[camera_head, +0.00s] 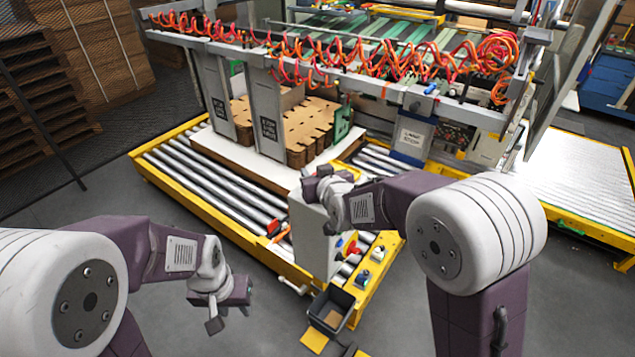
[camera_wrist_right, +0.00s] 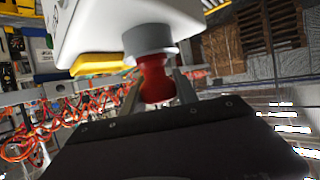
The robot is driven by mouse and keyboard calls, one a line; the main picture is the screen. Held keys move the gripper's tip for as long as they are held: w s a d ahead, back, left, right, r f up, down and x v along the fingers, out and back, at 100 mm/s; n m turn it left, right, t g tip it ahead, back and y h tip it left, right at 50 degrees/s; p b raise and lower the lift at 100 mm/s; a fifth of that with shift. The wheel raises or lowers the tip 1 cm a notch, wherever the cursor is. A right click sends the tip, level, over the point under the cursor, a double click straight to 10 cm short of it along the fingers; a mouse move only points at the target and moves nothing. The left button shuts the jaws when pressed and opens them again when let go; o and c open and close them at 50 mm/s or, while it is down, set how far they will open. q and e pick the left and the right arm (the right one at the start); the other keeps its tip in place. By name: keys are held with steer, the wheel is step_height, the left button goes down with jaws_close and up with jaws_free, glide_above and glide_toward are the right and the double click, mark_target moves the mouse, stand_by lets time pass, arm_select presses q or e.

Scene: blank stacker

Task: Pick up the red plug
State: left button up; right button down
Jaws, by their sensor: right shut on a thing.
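The red plug (camera_wrist_right: 155,78) shows in the right wrist view as a rounded red knob under a grey collar (camera_wrist_right: 148,42) on a white housing. My right gripper (camera_wrist_right: 158,88) is shut on the plug, with one finger on each side. In the head view my right gripper (camera_head: 318,186) is at the top of a pale control box (camera_head: 316,238), and the plug there is hidden or too small to tell. I cannot tell whether the plug is still seated in the collar. My left gripper (camera_head: 229,317) hangs open and empty over the floor at the lower left.
A roller conveyor (camera_head: 205,182) with yellow rails runs behind the control box. Stacked cardboard blanks (camera_head: 310,128) stand on it below a frame with coiled orange hoses (camera_head: 330,52). A dark bin (camera_head: 331,311) is at the box's foot. Grey floor is clear at the left.

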step_height(320, 180, up, 6)
steer(key=shift+w+f+p, duration=0.1)
steer(key=shift+p, duration=0.2)
step_height(320, 180, up, 4)
steer(key=shift+r+p, duration=0.15)
steer(key=shift+p, duration=0.8)
